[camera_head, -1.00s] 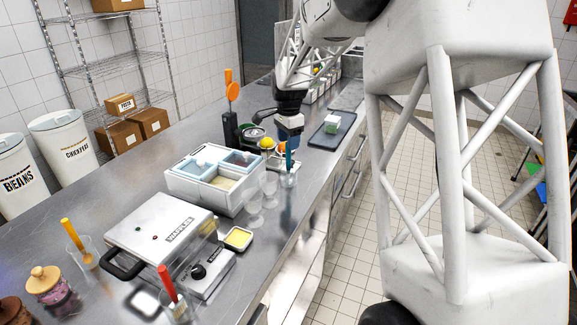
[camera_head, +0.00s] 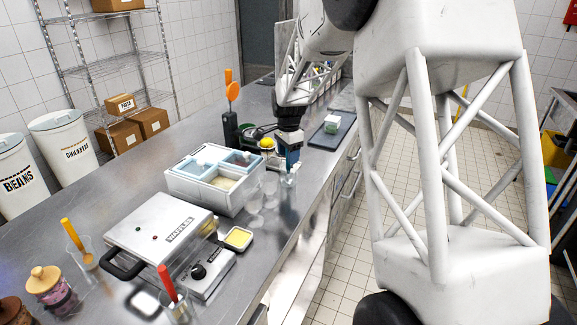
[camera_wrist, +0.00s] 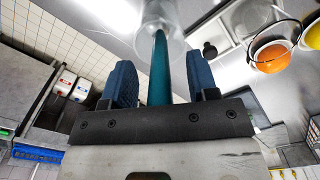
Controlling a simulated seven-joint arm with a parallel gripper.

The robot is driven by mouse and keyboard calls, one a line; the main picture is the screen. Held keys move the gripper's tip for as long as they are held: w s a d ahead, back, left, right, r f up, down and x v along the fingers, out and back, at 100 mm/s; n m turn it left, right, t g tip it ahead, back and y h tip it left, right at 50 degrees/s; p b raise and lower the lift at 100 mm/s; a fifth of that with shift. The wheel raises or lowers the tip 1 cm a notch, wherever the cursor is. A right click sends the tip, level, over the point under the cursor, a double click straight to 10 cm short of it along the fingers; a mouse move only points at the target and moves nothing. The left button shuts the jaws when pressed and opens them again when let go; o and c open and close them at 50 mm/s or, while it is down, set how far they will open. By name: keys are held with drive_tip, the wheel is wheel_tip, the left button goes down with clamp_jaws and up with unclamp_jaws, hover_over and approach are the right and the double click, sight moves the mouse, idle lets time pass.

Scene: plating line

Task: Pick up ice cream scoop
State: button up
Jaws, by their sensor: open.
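The ice cream scoop has a teal handle, seen in the wrist view (camera_wrist: 158,72). It stands in a clear glass (camera_head: 288,180), which also shows at the top of the wrist view (camera_wrist: 176,14). My gripper (camera_head: 291,158) is over the glass in the head view and hides most of the handle. In the wrist view my gripper (camera_wrist: 160,82) is open, with its blue fingers on either side of the handle and a visible gap at each side. The scoop's head is not clearly seen.
Two stemmed glasses (camera_head: 255,198) and the white ice cream box (camera_head: 215,197) stand close to the left. A dark tray (camera_head: 320,138) lies behind to the right. The waffle maker (camera_head: 160,228) is in front. The wrist view shows an orange-filled bowl (camera_wrist: 272,56).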

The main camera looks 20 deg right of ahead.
clamp_jaws()
drive_tip(key=shift+r, duration=0.1)
idle(0.3)
drive_tip(key=shift+r, duration=4.9)
